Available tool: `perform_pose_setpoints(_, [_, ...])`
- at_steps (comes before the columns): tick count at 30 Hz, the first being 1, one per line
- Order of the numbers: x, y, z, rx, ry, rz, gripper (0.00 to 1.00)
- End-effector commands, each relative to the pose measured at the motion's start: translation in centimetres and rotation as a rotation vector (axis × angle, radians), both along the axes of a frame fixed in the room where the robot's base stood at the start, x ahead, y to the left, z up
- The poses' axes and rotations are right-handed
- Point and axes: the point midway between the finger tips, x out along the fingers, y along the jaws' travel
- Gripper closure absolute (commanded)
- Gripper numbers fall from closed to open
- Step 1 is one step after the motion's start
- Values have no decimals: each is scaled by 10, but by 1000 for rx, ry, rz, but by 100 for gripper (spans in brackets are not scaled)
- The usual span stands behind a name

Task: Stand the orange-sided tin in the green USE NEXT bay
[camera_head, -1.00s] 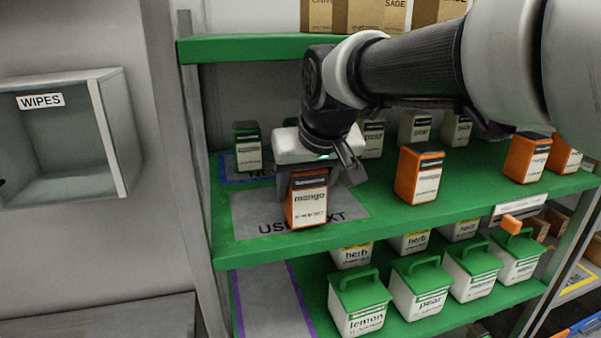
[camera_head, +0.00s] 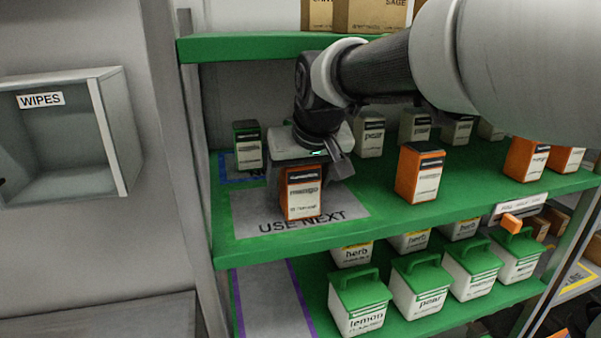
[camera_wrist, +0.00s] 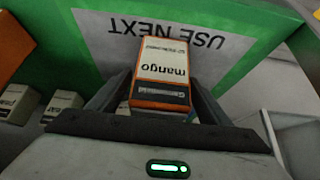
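The orange-sided tin (camera_head: 301,193), labelled mango, is upright over the grey USE NEXT panel (camera_head: 250,213) on the green shelf. In the wrist view the tin (camera_wrist: 160,75) sits between the two dark fingers of my gripper (camera_wrist: 160,98), which close on its sides. My gripper (camera_head: 305,165) comes down from above and behind it in the head view. The tin is inside the panel's outline, behind the printed words. Whether its base touches the panel is hard to tell.
A green-topped tin (camera_head: 247,145) stands in a blue-edged bay behind left. Another orange-sided tin (camera_head: 420,172) stands right of the panel, with pale tins along the back. The upper shelf (camera_head: 250,47) hangs above. Green-lidded tins (camera_head: 358,302) stand below. A WIPES box (camera_head: 65,135) is at left.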

Motion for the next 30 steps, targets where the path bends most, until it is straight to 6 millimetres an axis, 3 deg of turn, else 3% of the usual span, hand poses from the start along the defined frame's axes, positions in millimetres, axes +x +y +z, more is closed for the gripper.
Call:
perform_pose_setpoints(7, [-3,-1,11,1,-3,0,28])
perform_pose_setpoints(16, [-29,-8,53,2,-4,1,28])
perform_pose_setpoints(22, [-44,-19,64,2,2,-11,28])
perform_pose_setpoints(26, [-79,-53,52,6,16,-61,28])
perform_pose_setpoints(30, [-144,-103,16,7,41,-154,28])
